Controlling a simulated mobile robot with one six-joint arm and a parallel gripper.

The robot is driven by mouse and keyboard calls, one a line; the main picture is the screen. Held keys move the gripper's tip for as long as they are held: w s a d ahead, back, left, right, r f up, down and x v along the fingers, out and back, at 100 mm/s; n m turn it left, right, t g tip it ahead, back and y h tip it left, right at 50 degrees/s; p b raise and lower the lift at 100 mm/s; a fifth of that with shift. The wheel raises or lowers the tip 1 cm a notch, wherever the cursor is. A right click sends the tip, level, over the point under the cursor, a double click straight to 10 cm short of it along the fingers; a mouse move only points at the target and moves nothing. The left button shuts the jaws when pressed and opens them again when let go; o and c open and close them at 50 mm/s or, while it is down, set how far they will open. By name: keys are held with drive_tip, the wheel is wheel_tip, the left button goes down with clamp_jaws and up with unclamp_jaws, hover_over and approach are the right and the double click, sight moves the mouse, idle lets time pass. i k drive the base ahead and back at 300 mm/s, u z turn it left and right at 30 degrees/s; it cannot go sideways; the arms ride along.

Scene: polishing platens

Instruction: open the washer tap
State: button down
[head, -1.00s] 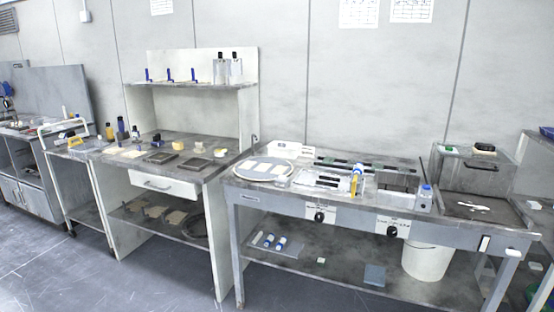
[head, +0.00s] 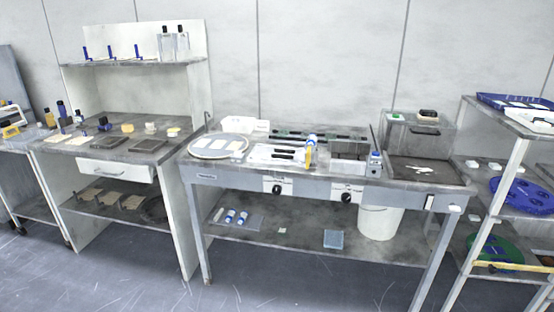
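The long grey bench (head: 225,177) stands in the middle of the head view. Two black round knobs sit on its front rail, a left knob (head: 277,189) and a right knob (head: 346,197), each by a white label. The label text is too small to read, so I cannot tell which knob is the washer tap, or whether it is open. My gripper and arm are not in view.
A white bucket (head: 380,222) stands under the bench on the lower shelf (head: 290,235). A round plate (head: 218,147) lies on the bench's left end. A rack (head: 508,160) with blue trays stands at the right. The floor (head: 290,290) in front is clear.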

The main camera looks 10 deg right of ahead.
sight(451, 207)
drive_tip(key=z, duration=4.2)
drive_tip(key=i, duration=0.1)
drive_tip(key=u, duration=2.8)
